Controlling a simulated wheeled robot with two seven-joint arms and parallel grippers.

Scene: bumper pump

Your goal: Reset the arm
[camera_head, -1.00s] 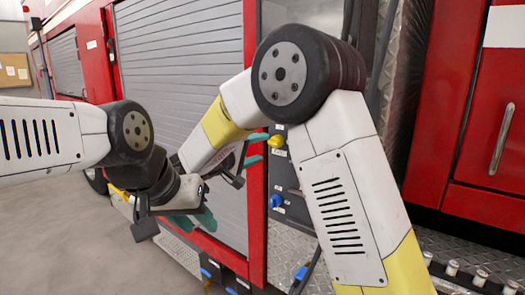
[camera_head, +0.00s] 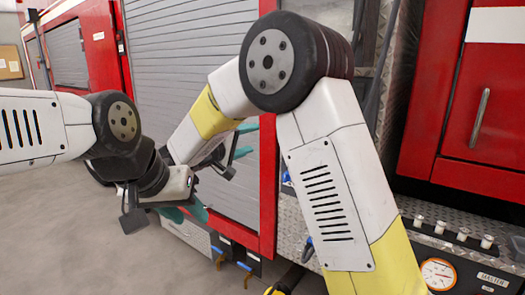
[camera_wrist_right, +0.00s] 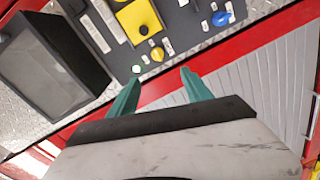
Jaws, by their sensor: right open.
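My right arm (camera_head: 330,195) rises from the bottom of the head view, bends at a dark joint and reaches down-left. My right gripper (camera_head: 244,140) has teal fingers, partly hidden behind the arm, in front of the grey shutter. In the right wrist view, its fingers (camera_wrist_right: 159,93) are apart with nothing between them, in front of the control panel (camera_wrist_right: 120,72). My left arm (camera_head: 40,125) comes in from the left. My left gripper (camera_head: 186,211) points down-right with teal fingers, partly hidden by its wrist; their spacing is unclear.
A red fire truck with a grey roller shutter (camera_head: 190,40) stands close ahead. At right are a red door with a handle (camera_head: 480,118), a ledge of metal knobs (camera_head: 440,228) and a gauge (camera_head: 438,273). The panel has a yellow box (camera_wrist_right: 137,20) and blue knob (camera_wrist_right: 220,18). Open floor lies left.

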